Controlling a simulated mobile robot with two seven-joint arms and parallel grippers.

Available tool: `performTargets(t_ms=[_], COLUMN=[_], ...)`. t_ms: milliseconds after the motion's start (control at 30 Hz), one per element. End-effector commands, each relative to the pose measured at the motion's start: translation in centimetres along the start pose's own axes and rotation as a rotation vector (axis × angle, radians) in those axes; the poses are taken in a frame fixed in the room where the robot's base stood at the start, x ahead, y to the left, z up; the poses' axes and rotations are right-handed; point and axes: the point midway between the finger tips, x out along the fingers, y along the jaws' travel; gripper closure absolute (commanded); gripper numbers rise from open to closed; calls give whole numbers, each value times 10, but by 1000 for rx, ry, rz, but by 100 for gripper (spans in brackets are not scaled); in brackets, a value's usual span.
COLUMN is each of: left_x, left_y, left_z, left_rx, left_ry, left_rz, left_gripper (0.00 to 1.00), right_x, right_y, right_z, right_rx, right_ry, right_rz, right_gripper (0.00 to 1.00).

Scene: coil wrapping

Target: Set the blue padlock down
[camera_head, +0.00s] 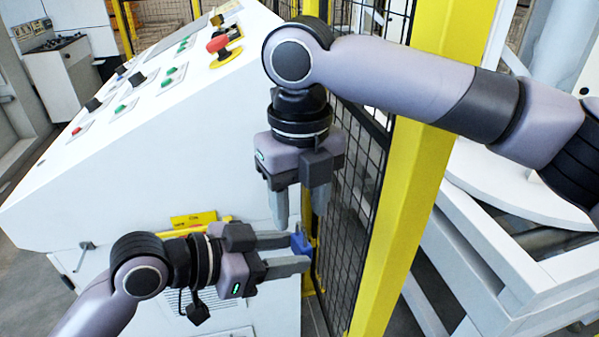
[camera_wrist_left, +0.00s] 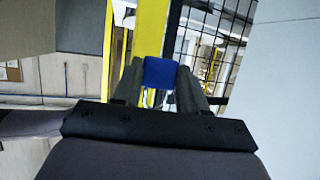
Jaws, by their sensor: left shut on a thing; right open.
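The blue padlock (camera_head: 301,243) is between the fingertips of my left gripper (camera_head: 300,252), which is shut on it. The padlock also shows in the left wrist view (camera_wrist_left: 161,72), between the two grey fingers of my left gripper (camera_wrist_left: 163,80). In the head view the padlock is close to the fence's yellow frame, beside the white console. I cannot tell whether it touches anything other than the fingers. My right gripper (camera_head: 300,210) is open and points down just above the left gripper. Its fingers are empty.
A white control console (camera_head: 110,170) with buttons and a red emergency stop (camera_head: 218,44) fills the left. A yellow post (camera_head: 400,200) and black mesh fence (camera_head: 350,200) stand right of the grippers. A yellow handle (camera_head: 193,219) is on the console's side.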

Motion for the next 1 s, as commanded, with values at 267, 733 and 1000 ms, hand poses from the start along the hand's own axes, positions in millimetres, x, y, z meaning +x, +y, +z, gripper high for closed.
performTargets(t_ms=[267, 733, 1000], left_x=[0, 0, 0], left_y=[0, 0, 0], left_z=[-1, -1, -1], left_rx=[1, 1, 1], left_ry=[2, 2, 2], left_rz=[0, 0, 0], left_gripper=[93, 93, 55], right_x=[45, 58, 58], right_y=[0, 0, 1], right_z=[0, 0, 0], right_rx=[2, 2, 1], right_ry=[0, -1, -2], right_rz=[-1, 0, 1], right_gripper=[50, 50, 100])
